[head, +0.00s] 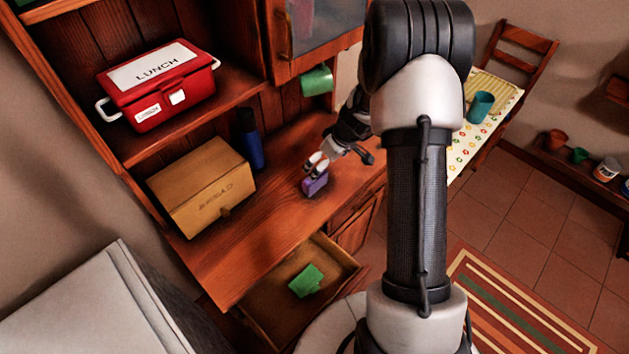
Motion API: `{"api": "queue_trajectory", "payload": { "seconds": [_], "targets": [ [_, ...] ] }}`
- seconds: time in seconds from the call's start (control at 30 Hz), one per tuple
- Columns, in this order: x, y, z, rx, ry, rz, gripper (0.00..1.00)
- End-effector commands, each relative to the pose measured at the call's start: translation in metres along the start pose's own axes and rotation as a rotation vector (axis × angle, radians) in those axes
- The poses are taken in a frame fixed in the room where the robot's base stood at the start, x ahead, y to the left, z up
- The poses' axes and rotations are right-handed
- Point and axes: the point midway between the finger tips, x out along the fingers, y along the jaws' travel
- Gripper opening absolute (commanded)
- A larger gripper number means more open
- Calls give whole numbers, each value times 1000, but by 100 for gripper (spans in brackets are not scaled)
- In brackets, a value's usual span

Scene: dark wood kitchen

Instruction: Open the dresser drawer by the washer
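The wooden dresser (255,247) stands at left centre in the head view. Its drawer (347,262) beside the washer is pulled out, and a green item (306,281) lies inside. Part of the drawer front is hidden behind my body. The white washer (75,312) is at the lower left. My gripper (316,169) is over the dresser top, with its fingers at a small purple object (315,186). I cannot tell whether the fingers grip this object or only sit just above it.
A yellow-brown box (203,190) and a dark blue bottle (249,142) stand on the dresser top. A red lunch box (160,88) is on the shelf above. A table with a teal mug (480,107) is at right.

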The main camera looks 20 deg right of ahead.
Motion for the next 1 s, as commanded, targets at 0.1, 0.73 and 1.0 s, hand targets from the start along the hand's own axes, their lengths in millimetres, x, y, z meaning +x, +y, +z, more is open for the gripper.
{"api": "queue_trajectory", "payload": {
  "seconds": [0.1, 0.73, 1.0],
  "targets": [
    [29, -1, 1, 0, -2, -3, 98],
    [106, -2, 5, 0, -1, -3, 98],
    [118, -1, 4, 0, 1, 0, 98]
  ]
}}
